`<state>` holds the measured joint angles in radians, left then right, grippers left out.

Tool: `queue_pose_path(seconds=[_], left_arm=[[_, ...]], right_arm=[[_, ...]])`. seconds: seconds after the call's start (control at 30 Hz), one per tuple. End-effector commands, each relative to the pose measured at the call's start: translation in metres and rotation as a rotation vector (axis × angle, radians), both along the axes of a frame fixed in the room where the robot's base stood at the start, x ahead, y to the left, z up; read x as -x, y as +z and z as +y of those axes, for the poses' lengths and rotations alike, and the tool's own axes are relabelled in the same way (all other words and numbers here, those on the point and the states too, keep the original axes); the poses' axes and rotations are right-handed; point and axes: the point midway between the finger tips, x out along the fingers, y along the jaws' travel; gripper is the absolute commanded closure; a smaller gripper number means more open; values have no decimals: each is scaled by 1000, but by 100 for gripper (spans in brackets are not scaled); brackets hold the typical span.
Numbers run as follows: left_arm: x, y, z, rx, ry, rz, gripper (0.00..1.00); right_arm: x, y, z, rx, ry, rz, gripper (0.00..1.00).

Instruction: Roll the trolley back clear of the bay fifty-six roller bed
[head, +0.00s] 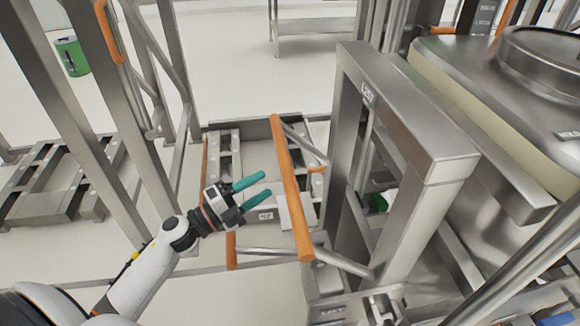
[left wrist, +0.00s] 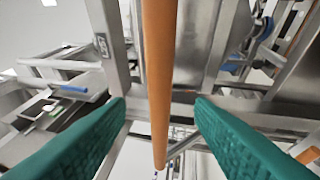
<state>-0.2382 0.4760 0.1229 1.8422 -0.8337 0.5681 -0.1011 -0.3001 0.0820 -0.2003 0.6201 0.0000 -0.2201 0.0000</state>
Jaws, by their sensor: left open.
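An orange handle bar (head: 291,188) is joined by steel struts to a tall steel trolley frame (head: 415,125) at centre right. My left gripper (head: 264,186) is open with green fingers, just left of the bar, pointing toward it. In the left wrist view the bar (left wrist: 159,70) runs upright between the two spread fingers (left wrist: 160,112); they do not visibly close on it. A low steel bed (head: 225,150) lies on the floor behind the gripper, with a small label I cannot read surely. I cannot tell whether it is bay fifty-six. My right gripper is not in view.
A large steel vessel (head: 545,60) stands at the right behind the trolley frame. Steel posts (head: 85,115) with another orange handle (head: 108,30) stand at the left. Another low floor frame (head: 50,180) lies beyond them. A green bin (head: 72,57) is far left. Pale floor is open at the back.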

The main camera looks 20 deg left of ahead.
Motion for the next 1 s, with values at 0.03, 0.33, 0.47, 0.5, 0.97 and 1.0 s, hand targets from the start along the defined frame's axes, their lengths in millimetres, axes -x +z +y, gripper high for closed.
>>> queue_pose_path(seconds=[0.03, 0.33, 0.47, 0.5, 0.97, 1.0], left_arm=[[-9, 6, -6, 0, 0, -4, 51], [-58, 16, -37, 2, 0, -2, 51], [-71, 18, -46, 2, 1, -1, 51], [-74, 18, -48, 2, 1, -1, 51], [-79, 18, -52, 0, 0, 0, 61], [-79, 18, -52, 0, 0, 0, 68]], right_arm=[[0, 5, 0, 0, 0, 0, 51], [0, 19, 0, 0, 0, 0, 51], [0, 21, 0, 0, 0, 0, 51], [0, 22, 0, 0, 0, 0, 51], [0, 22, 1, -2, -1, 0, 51], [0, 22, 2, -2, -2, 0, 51]])
